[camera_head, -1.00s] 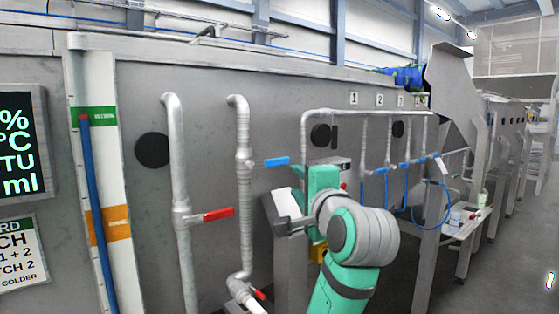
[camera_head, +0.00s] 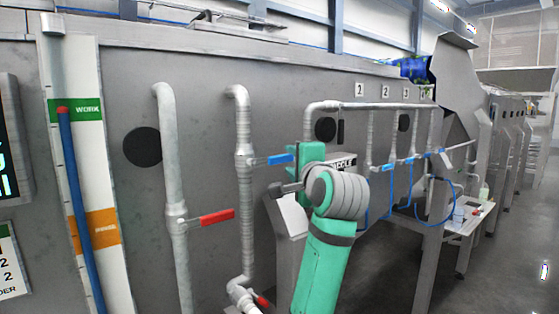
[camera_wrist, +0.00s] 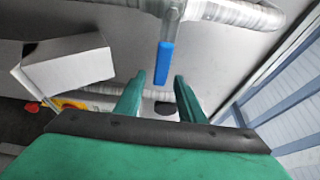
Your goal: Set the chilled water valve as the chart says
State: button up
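The blue valve handle (camera_head: 281,159) sticks out to the right from a vertical pipe in the head view. A red valve handle (camera_head: 217,217) sticks out from the pipe to the left. The chart (camera_head: 12,260) is cut off at the left edge.
A level gauge (camera_head: 80,170) with a blue column, a green WORK band and an orange band stands at the left. Several small blue valves line a pipe manifold (camera_head: 370,105) at the right.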

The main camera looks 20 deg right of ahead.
aim_at(283, 160)
jog(key=shift+w+a, duration=0.4)
jog(key=shift+w, duration=0.4)
jog(key=shift+w+a, duration=0.35)
jog(key=shift+w, duration=0.4)
